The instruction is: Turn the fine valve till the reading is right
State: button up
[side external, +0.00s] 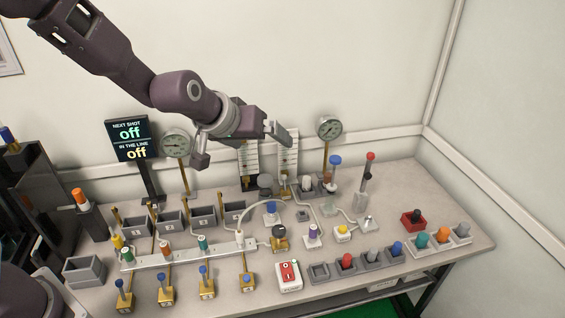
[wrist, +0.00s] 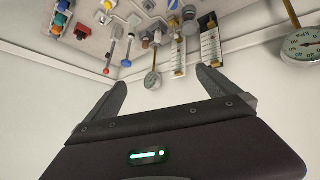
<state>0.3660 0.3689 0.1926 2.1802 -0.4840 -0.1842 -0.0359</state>
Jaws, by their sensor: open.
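My gripper (side external: 243,148) is open and empty, raised above the back of the bench near the wall. Its two spread fingers also show in the wrist view (wrist: 162,80), with nothing between them but wall and part of a gauge. I cannot tell for sure which control is the fine valve. A brass valve with a dark knob (side external: 279,236) stands mid-bench, and brass valves with blue knobs (side external: 204,282) stand along the front. A round dial gauge (side external: 177,143) is left of my gripper and another (side external: 329,128) is right of it. Their readings are too small to read.
A black sign (side external: 130,138) reads "off" twice. Scaled upright panels (side external: 288,153) stand behind my gripper. A white manifold bar (side external: 180,255), grey bins (side external: 204,217), a red pump switch (side external: 289,275) and coloured plugs (side external: 421,240) crowd the bench. The right back corner is clearer.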

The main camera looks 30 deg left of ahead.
jog(key=w+a+f+t+y, duration=0.1)
jog(key=w+a+f+y, duration=0.1)
jog(key=w+f, duration=0.5)
jog(key=w+a+f+t+y, duration=0.1)
jog(key=w+a+f+y, duration=0.1)
jog(key=w+f, duration=0.6)
notch_tip(320, 180, down, 3)
jog(key=shift+w+a+f, duration=0.1)
jog(key=shift+w+a, duration=0.1)
jog(key=shift+a, duration=0.05)
jog(key=s+d+r+m+g+h, duration=0.1)
jog(key=s+d+r+g+h, duration=0.15)
jog(key=s+r, duration=1)
jog(key=s+d+r+g+h, duration=0.1)
jog(key=s+r+h, duration=0.2)
jog(key=s+r, duration=0.95)
jog(key=s+a+m+g, duration=0.1)
jog(key=s+a, duration=0.1)
jog(key=s, duration=0.9)
jog(key=s+a+r+m+g+y, duration=0.1)
jog(key=s+a, duration=0.2)
jog(key=s, duration=0.9)
jog(key=shift+m, duration=0.4)
